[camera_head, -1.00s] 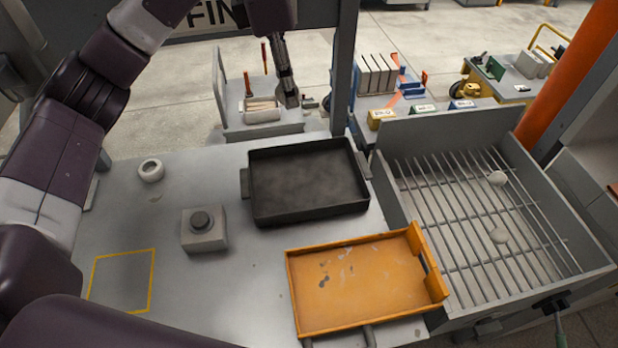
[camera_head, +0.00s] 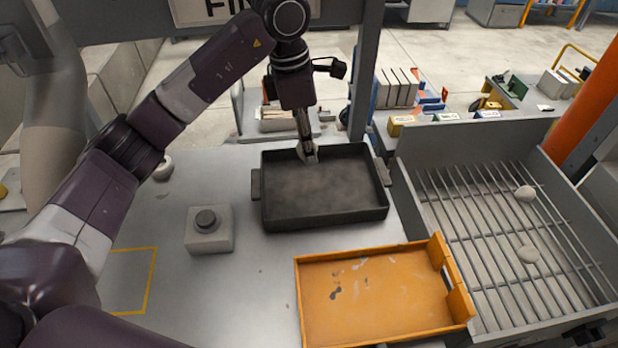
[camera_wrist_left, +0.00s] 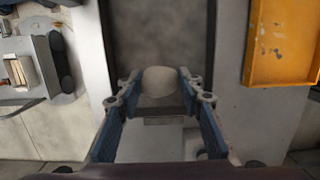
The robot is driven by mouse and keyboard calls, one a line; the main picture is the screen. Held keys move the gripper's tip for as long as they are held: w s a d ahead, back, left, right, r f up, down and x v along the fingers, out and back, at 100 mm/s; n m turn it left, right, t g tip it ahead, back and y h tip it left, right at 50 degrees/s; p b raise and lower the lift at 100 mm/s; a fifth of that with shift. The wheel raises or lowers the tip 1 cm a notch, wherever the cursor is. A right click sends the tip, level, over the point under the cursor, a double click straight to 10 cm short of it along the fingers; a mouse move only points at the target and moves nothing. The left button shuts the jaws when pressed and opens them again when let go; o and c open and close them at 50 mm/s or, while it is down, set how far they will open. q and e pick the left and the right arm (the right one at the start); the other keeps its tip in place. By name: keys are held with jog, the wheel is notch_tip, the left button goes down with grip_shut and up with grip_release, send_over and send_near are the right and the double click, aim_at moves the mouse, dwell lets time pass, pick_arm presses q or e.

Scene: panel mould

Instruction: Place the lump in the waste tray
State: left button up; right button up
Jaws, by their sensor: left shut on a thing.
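My left gripper (camera_head: 307,154) is shut on a pale, rounded lump (camera_wrist_left: 160,82), which sits between the two fingertips in the left wrist view. In the head view it points down over the far part of a black rectangular tray (camera_head: 325,219); whether the lump touches the tray floor I cannot tell. The black tray's floor looks empty, with grey smudges. An orange tray (camera_head: 400,318) with dark and pale marks lies nearer me; it also shows in the left wrist view (camera_wrist_left: 282,40). No label shows which is the waste tray. My right gripper is not in view.
A grey block with a dark knob (camera_head: 207,222) is left of the black tray. A pale ring (camera_head: 163,168) lies behind my arm. A post rises behind the table.

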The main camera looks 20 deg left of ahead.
aim_at(310, 190)
pick_arm(q)
notch_tip(310, 190, down, 11)
jog(key=shift+p, duration=0.95)
jog(key=shift+f, duration=0.1)
jog(key=shift+f, duration=0.15)
jog(key=o, duration=1.2)
